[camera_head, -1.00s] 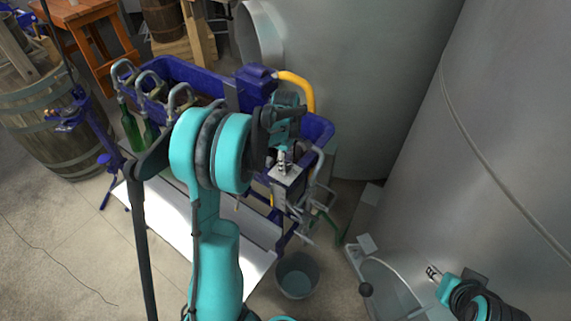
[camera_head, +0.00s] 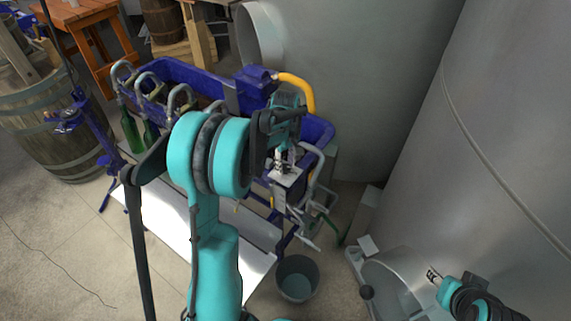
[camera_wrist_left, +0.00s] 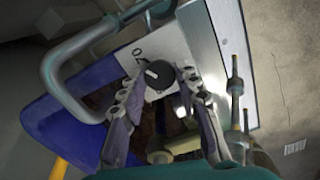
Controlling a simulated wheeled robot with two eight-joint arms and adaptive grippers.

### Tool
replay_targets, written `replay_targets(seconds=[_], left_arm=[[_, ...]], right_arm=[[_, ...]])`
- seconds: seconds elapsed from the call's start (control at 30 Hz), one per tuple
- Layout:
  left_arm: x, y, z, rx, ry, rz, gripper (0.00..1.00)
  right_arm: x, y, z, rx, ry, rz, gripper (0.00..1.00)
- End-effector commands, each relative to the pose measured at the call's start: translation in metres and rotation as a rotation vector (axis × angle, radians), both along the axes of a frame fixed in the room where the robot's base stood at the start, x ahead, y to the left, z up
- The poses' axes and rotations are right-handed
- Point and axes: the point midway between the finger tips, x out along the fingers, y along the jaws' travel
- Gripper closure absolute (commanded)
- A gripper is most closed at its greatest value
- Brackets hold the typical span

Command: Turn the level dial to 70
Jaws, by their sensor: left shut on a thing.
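The level dial (camera_wrist_left: 158,75) is a small round dark knob with a white mark on it, on a pale plate (camera_wrist_left: 172,50) in the left wrist view. Printed figures that look like 70 sit beside the knob, at its upper left. My left gripper (camera_wrist_left: 162,79) is shut on the dial, one fingertip on each side. In the head view my left gripper (camera_head: 281,160) points down at the top of a small grey box (camera_head: 287,185) at the filler's right end; the dial is hidden there. My right gripper (camera_head: 433,274) is at the lower right, away from the dial.
The blue filler trough (camera_head: 205,84) has several curved spouts and a green bottle (camera_head: 131,130) at its left. Metal pipes (camera_head: 316,195) stand close to the box. A bucket (camera_head: 297,279) is on the floor below. Large steel tanks (camera_head: 500,120) close off the right.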

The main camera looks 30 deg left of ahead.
Motion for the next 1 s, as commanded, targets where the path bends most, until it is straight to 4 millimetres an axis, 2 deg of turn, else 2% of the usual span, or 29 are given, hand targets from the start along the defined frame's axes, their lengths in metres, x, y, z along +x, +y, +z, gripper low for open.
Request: replay_targets(seconds=[0.2, 0.23, 0.3, 0.67, 0.77, 1.0], left_arm=[[0.001, 0.001, 0.001, 0.002, -0.002, 0.002, 0.97], [0.001, 0.001, 0.001, 0.002, -0.002, 0.002, 0.60], [0.001, 0.001, 0.001, 0.002, -0.002, 0.002, 0.47], [0.000, 0.000, 0.005, 0.001, -0.001, 0.002, 0.47], [0.000, 0.000, 0.018, 0.001, 0.000, 0.002, 0.47], [0.000, 0.000, 0.070, 0.001, -0.001, 0.002, 0.47]], right_arm=[[0.000, 0.000, 0.000, 0.000, 0.000, 0.000, 0.60], [0.000, 0.000, 0.000, 0.000, 0.000, 0.000, 0.60], [0.000, 0.000, 0.000, 0.000, 0.000, 0.000, 0.60], [0.000, 0.000, 0.000, 0.000, 0.000, 0.000, 0.60], [0.000, 0.000, 0.000, 0.000, 0.000, 0.000, 0.60], [0.000, 0.000, 0.000, 0.000, 0.000, 0.000, 0.60]])
